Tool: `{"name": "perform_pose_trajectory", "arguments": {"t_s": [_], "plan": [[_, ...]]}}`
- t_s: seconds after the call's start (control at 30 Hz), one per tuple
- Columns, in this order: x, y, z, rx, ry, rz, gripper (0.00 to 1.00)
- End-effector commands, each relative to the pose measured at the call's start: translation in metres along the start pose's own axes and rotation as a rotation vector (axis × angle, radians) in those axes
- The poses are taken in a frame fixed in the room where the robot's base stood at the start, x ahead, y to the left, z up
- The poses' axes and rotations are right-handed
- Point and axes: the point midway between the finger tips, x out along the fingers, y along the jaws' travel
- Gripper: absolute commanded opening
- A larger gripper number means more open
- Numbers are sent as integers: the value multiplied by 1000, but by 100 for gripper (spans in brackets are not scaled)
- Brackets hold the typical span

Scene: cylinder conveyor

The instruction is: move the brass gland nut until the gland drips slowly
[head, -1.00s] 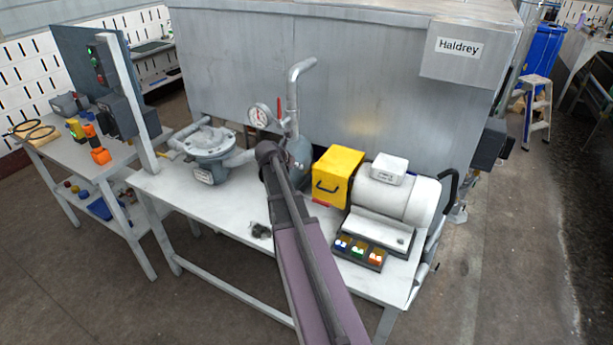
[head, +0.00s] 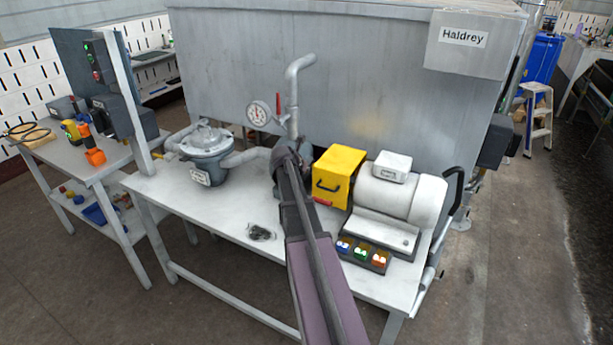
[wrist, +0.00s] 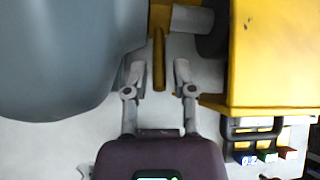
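In the wrist view a narrow brass-coloured piece (wrist: 159,58) hangs between my fingers, below a wider brass part at the top edge. It appears to belong to the gland; I cannot make out a nut's shape. My gripper (wrist: 160,72) is open, one finger on each side of this piece with gaps beside it. A rounded blue-grey pump body (wrist: 65,60) is on the left and a yellow box-shaped guard (wrist: 270,55) on the right. In the head view my arm hides the gland and my fingers. No drip shows.
The yellow guard also shows in the head view (head: 338,178), beside a pale motor (head: 400,192). A dial gauge (head: 259,113) and a red-handled pipe (head: 293,100) rise behind my arm. A small dark tangle (head: 261,233) lies on the bench (head: 205,212). The bench's front is mostly clear.

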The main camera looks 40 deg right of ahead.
Motion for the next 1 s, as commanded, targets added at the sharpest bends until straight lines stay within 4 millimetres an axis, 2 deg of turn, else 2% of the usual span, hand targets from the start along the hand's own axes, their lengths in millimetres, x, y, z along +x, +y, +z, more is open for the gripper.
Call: {"name": "perform_pose_trajectory", "arguments": {"t_s": [0.43, 0.47, 0.5, 0.57, 0.83, 1.0], "plan": [[5, 0, 0, 0, 0, 1, 34], [5, 0, 0, 0, 0, 1, 28], [5, 0, 0, 0, 0, 1, 16], [5, 0, 0, 0, 0, 0, 0], [6, -2, 0, 2, -3, -2, 0], [13, -10, -1, 12, -28, -18, 0]]}}
